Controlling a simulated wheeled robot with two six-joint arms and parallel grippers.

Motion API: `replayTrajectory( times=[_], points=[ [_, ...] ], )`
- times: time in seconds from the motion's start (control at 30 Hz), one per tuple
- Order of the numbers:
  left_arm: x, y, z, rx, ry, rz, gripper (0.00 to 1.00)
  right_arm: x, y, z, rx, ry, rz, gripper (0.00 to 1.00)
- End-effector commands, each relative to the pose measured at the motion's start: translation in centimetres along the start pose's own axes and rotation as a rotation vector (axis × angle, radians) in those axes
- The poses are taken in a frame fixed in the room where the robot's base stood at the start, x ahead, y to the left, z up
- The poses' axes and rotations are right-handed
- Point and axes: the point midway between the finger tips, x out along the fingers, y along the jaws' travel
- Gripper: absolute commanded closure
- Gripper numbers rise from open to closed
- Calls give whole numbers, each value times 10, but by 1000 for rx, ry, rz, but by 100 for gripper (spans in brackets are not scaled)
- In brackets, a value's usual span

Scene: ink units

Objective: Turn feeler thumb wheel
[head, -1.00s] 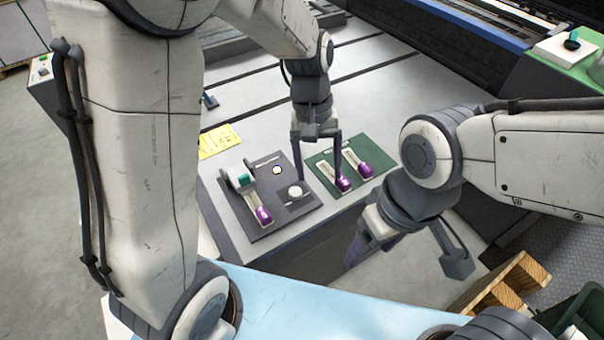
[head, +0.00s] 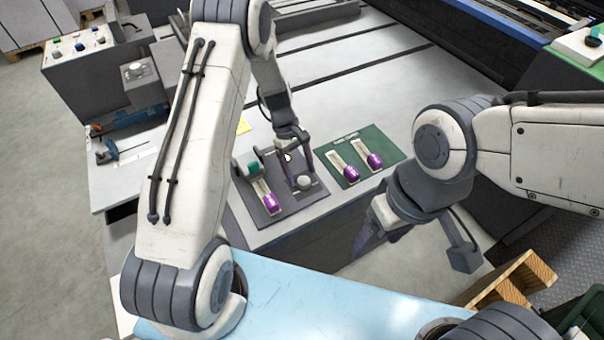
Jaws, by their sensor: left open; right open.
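A dark grey mat (head: 265,229) lies on the bench near its front edge. Contact cannot be told, and the gripper partly hides the mat. My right gripper (head: 415,248) is open and empty, in front of the bench edge.
A control box (head: 75,75) and a blue clamp-like tool (head: 125,152) stand at left. A yellow sheet (head: 243,126) is partly hidden. A wooden pallet (head: 515,280) is at lower right.

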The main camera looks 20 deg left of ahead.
Motion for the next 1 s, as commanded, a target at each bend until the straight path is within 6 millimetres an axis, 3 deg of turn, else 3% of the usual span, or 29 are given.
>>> replayTrajectory(
  times=[0.2, 0.5, 0.7, 0.87, 1.0],
  points=[
    [20, 0, 0, 1, 0, 0, 22, -4, 0, 0, 0, 0, 0, 30],
    [22, 0, 0, 1, 1, 1, 22, -3, 0, 0, 0, 0, 0, 30],
    [22, 0, 0, 1, 1, 1, 98, -3, 0, 0, 0, 0, 0, 30],
    [22, 1, 0, 45, 0, -17, 100, -3, 0, 0, 0, 0, 0, 30],
    [22, 3, 0, 221, 1, -89, 100, 0, 0, 0, 0, 0, 0, 30]
  ],
)
